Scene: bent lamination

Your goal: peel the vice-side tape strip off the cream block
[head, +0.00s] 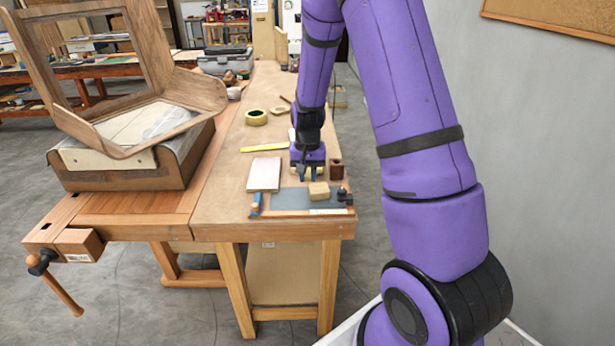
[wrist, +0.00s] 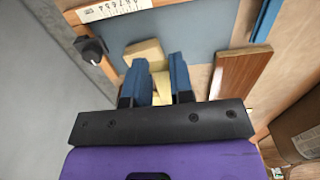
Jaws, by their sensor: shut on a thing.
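A large brown block with a cream top (head: 125,128) stands on the bench at the left, under a bent wooden frame (head: 75,85). I cannot make out a tape strip on it with certainty. The vice (head: 75,245) is at the lower left bench end. My gripper (head: 308,174) is far to the right of that block, low over the bench. In the wrist view my gripper (wrist: 160,78) has its blue fingers shut on a small pale yellow piece (wrist: 161,86). A small cream-tan block (wrist: 146,52) lies on the mat just beyond the fingertips; it also shows in the head view (head: 319,191).
A tape roll (head: 256,117) lies farther back.

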